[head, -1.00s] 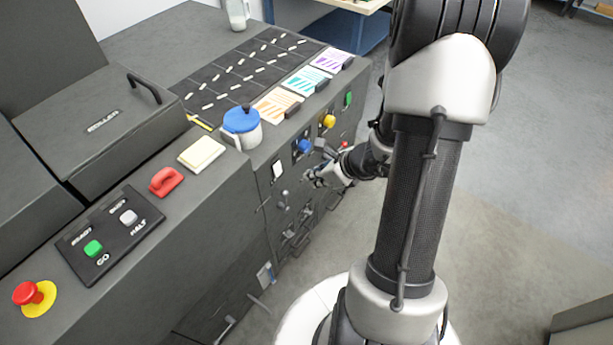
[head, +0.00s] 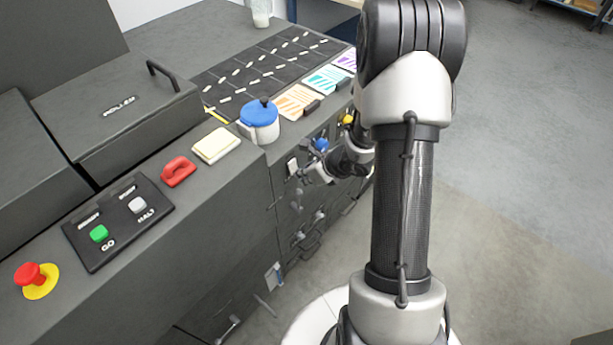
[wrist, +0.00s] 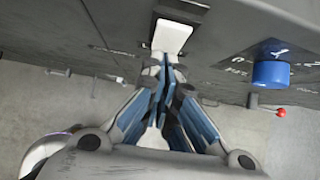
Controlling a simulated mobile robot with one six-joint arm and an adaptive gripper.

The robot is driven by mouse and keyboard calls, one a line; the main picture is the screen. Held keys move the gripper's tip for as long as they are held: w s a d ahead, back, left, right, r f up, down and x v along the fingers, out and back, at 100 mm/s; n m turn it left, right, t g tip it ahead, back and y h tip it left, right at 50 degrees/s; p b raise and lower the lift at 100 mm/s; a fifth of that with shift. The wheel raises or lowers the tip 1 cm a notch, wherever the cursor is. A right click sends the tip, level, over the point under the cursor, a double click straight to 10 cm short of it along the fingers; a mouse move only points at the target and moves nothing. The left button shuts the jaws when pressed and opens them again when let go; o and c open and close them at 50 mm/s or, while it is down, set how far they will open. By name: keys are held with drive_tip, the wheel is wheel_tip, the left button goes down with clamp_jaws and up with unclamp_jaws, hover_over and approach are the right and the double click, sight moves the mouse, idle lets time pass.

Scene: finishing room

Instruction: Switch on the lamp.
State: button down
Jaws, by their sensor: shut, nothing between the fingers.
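A white rocker switch (head: 292,166) is set in the dark front face of the bench. It also shows in the wrist view (wrist: 172,37), just beyond my fingertips. My gripper (wrist: 165,66) is shut and empty, pointing at the lower edge of this switch. The fingertips look very close to it; I cannot tell whether they touch. In the head view my gripper (head: 303,175) is at the front face, just right of the switch. No lamp can be made out, and the lettering by the switch is not readable.
A blue knob (wrist: 271,70) and a small red-tipped lever (wrist: 281,112) are right of the switch. On top are a blue-lidded pot (head: 259,122), a red handle (head: 178,171), a GO/HALT panel (head: 118,222) and a red stop button (head: 30,274). Open floor lies right.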

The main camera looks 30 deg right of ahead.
drive_tip(key=shift+w+a+f+b, duration=0.2)
drive_tip(key=shift+w+a+b, duration=0.05)
drive_tip(key=shift+w+b, duration=0.1)
drive_tip(key=shift+d+r, duration=0.1)
drive_tip(key=shift+d, duration=0.05)
